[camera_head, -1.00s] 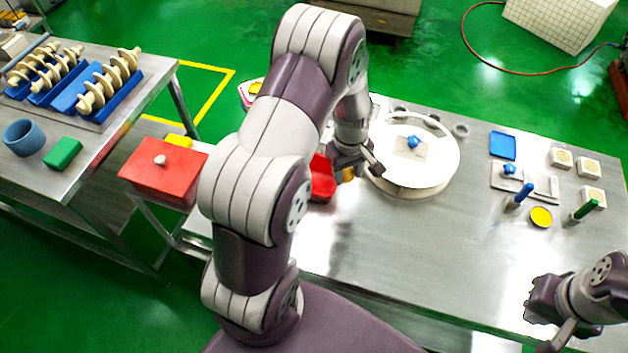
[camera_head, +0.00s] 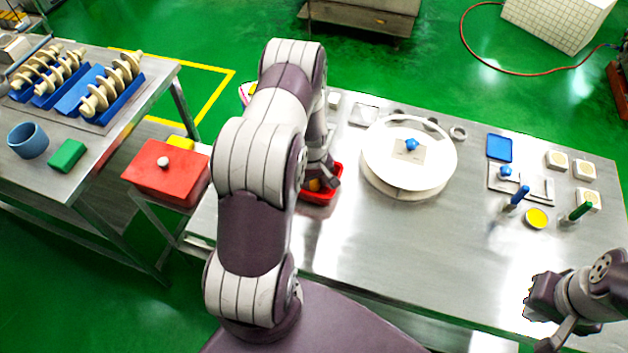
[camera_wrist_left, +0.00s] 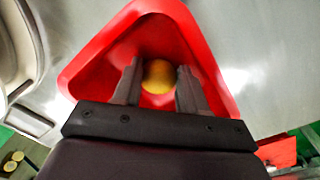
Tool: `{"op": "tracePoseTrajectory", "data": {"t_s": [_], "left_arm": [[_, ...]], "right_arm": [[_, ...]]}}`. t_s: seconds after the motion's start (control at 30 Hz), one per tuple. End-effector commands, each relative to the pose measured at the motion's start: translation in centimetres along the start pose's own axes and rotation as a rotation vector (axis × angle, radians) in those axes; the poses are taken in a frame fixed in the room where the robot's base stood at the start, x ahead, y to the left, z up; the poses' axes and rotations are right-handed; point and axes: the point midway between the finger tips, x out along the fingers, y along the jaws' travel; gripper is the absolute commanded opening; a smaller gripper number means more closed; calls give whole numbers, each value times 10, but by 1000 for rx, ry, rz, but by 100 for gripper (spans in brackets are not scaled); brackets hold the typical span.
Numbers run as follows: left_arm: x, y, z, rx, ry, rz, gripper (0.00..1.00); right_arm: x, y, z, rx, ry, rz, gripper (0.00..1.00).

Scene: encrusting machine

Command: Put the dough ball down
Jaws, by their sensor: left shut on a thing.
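The dough ball (camera_wrist_left: 157,77) is yellow-orange and sits between the fingers of my left gripper (camera_wrist_left: 157,85) in the left wrist view. In the head view the ball (camera_head: 315,184) shows as a small orange patch under my left gripper (camera_head: 322,180). The gripper is shut on it, over the red tray (camera_wrist_left: 95,80). The tray also shows in the head view (camera_head: 320,198), partly hidden by my arm. Whether the ball touches the tray floor I cannot tell. My right gripper (camera_head: 538,298) is at the lower right, far from the ball; its fingers are unclear.
A round white turntable (camera_head: 408,180) with a blue-knobbed plate stands right of the red tray. A blue tray (camera_head: 500,147), stamps and a yellow dish (camera_head: 536,218) are farther right. A red box (camera_head: 165,180) stands at left. The table's front middle is clear.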

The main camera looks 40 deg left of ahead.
Motion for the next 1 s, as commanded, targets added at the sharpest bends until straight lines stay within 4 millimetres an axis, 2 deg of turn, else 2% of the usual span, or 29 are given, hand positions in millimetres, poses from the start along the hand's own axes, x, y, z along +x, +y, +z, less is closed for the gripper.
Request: {"op": "tracePoseTrajectory", "data": {"t_s": [0.3,0.4,0.47,0.57,0.83,1.0], "left_arm": [[0,0,0,0,0,0,53],[-6,0,0,0,1,1,53],[-10,1,-1,0,2,1,53],[-28,1,-1,0,4,2,53],[-91,1,-1,0,5,3,53],[-117,0,0,0,2,2,53]], "right_arm": [[0,0,0,0,0,0,0],[-4,0,0,0,0,0,0],[0,0,0,0,0,0,0],[3,0,0,0,0,0,0],[12,0,2,0,0,0,0],[14,0,2,0,0,0,0]]}}
